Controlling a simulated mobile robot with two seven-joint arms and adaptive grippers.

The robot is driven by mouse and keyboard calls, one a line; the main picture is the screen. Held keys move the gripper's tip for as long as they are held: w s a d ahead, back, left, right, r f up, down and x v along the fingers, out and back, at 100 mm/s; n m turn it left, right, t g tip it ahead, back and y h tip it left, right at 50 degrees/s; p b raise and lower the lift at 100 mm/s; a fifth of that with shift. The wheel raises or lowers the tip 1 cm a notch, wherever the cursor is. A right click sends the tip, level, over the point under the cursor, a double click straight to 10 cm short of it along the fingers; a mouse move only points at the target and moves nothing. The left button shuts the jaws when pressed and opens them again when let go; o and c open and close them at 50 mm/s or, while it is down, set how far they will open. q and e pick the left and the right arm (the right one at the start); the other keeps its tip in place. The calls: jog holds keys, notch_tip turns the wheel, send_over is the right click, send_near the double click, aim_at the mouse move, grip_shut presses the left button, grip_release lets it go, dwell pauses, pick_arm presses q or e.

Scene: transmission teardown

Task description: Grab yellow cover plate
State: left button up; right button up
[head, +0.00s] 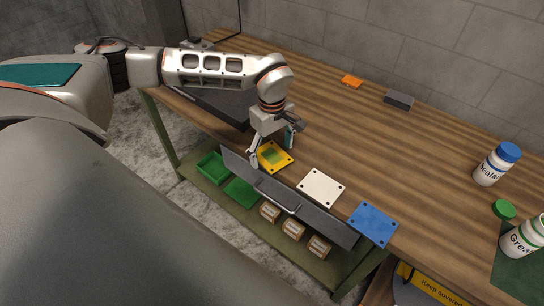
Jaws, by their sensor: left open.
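The yellow cover plate (283,163) lies on the wooden bench near its front edge, with a greenish patch in its middle. My left gripper (271,149) is open above it, its fingers pointing down. One finger is at the plate's left side and the other toward its upper right side; I cannot tell whether they touch it. The gripper hides part of the plate. My right gripper is not in view.
A white plate (321,188) and a blue plate (373,224) lie to the right along the front edge. A sealant bottle (487,171), a grease bottle (518,242), an orange part (352,81) and a dark block (398,100) stand farther off. The middle bench is clear.

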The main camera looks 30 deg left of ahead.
pick_arm(q)
jog(key=shift+r, duration=0.1)
jog(key=c, duration=1.8)
